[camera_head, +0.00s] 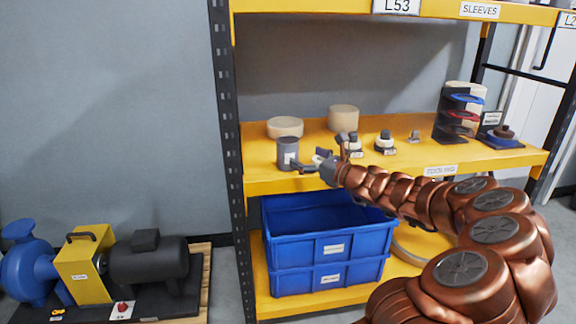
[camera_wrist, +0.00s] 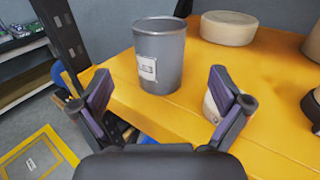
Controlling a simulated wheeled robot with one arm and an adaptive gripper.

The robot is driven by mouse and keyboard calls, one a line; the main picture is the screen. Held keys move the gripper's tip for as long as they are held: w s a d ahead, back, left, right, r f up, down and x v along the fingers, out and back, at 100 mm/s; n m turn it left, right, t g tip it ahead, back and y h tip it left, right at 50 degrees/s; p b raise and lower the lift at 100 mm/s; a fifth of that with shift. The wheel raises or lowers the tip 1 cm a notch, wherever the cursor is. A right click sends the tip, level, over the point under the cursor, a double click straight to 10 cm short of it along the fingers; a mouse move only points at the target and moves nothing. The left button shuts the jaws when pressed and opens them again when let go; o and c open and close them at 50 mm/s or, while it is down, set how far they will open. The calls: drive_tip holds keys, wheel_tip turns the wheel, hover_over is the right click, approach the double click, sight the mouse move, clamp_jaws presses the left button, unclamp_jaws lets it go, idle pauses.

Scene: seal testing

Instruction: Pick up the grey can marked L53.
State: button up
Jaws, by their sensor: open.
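The grey can (camera_head: 288,153) stands upright near the left end of the yellow middle shelf (camera_head: 262,176). My gripper (camera_head: 312,163) is just right of the can in the head view. In the wrist view my gripper (camera_wrist: 158,88) is open, with one finger on each side of the picture. The can is ahead of the fingertips, roughly between them, and none of it appears touched.
Beige round pieces (camera_head: 285,127) (camera_head: 343,118) stand behind the can. Small labelled parts (camera_head: 385,142) stand to the right. A dark upright post (camera_head: 228,150) borders the shelf's left end. Blue bins (camera_head: 325,245) sit below. A pump and motor (camera_head: 148,258) stand on the floor at left.

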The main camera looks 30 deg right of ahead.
sight(296, 155)
drive_tip(key=shift+w+d+f, duration=0.1)
drive_tip(key=shift+d+f, duration=0.2)
drive_tip(key=shift+d, duration=0.05)
drive_tip(key=shift+w, duration=0.25)
drive_tip(key=shift+x, duration=0.95)
drive_tip(key=b+x, duration=0.1)
drive_tip(key=x, duration=0.1)
drive_tip(key=a+b+x, duration=0.1)
drive_tip(key=x, duration=0.1)
drive_tip(key=shift+w, duration=0.1)
drive_tip(key=shift+w+a, duration=0.1)
drive_tip(key=shift+w, duration=0.3)
drive_tip(key=shift+c, duration=0.4)
drive_tip(key=c, duration=1.4)
drive_tip(key=shift+r, duration=0.15)
